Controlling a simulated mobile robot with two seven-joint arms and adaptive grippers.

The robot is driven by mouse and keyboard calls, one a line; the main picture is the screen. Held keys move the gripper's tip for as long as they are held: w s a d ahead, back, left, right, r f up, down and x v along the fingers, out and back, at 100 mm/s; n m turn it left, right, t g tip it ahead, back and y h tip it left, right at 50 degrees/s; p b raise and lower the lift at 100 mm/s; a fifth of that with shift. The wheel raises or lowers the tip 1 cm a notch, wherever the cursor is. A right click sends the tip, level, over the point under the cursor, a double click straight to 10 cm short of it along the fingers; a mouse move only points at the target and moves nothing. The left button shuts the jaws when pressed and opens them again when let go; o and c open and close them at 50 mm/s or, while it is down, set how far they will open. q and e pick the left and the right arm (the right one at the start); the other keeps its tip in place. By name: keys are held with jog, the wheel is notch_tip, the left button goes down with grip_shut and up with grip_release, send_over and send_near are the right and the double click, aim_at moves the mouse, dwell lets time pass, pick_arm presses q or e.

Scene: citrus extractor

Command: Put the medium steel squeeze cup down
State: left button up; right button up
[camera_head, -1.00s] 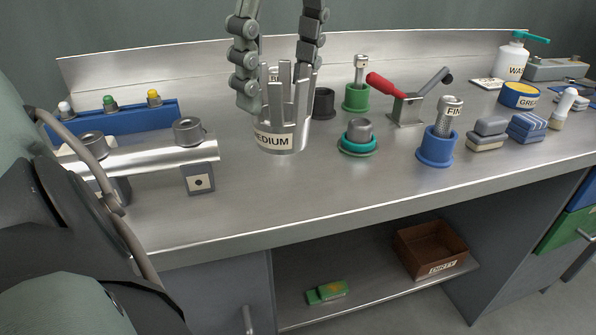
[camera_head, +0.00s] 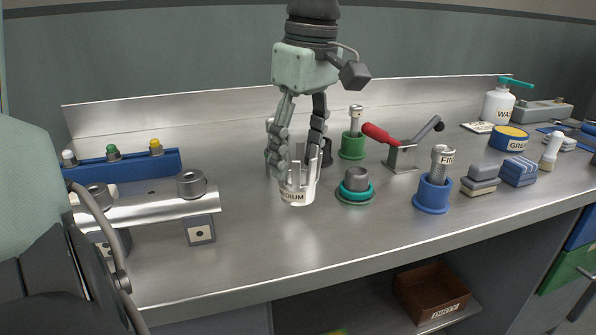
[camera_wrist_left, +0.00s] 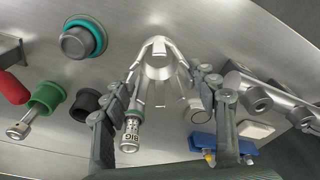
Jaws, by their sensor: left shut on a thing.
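The medium steel squeeze cup (camera_head: 298,190) is a small shiny cup with upright prongs and a "MEDIUM" label, left of the middle of the bench in the head view. My left gripper (camera_head: 297,163) reaches down from above with its fingers on either side of the cup's pronged upper part, shut on it. The cup looks upright and low over the bench; I cannot tell whether its base touches. In the left wrist view the cup (camera_wrist_left: 158,72) lies between the fingers of the left gripper (camera_wrist_left: 164,78). My right gripper is not in view.
A teal-ringed grey piece (camera_head: 356,185) stands close right of the cup. A steel bar fixture (camera_head: 150,207) is to its left, with a blue rack (camera_head: 125,176) of buttons behind. A red-handled press (camera_head: 401,155) is behind right. Bare steel bench (camera_head: 285,250) lies in front.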

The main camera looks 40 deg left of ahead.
pick_arm(q)
notch_tip(320, 180, down, 3)
jog(key=shift+f, duration=0.2)
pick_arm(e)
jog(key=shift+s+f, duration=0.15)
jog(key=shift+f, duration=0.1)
pick_arm(q)
jog(key=shift+f, duration=0.15)
jog(key=o, duration=1.7)
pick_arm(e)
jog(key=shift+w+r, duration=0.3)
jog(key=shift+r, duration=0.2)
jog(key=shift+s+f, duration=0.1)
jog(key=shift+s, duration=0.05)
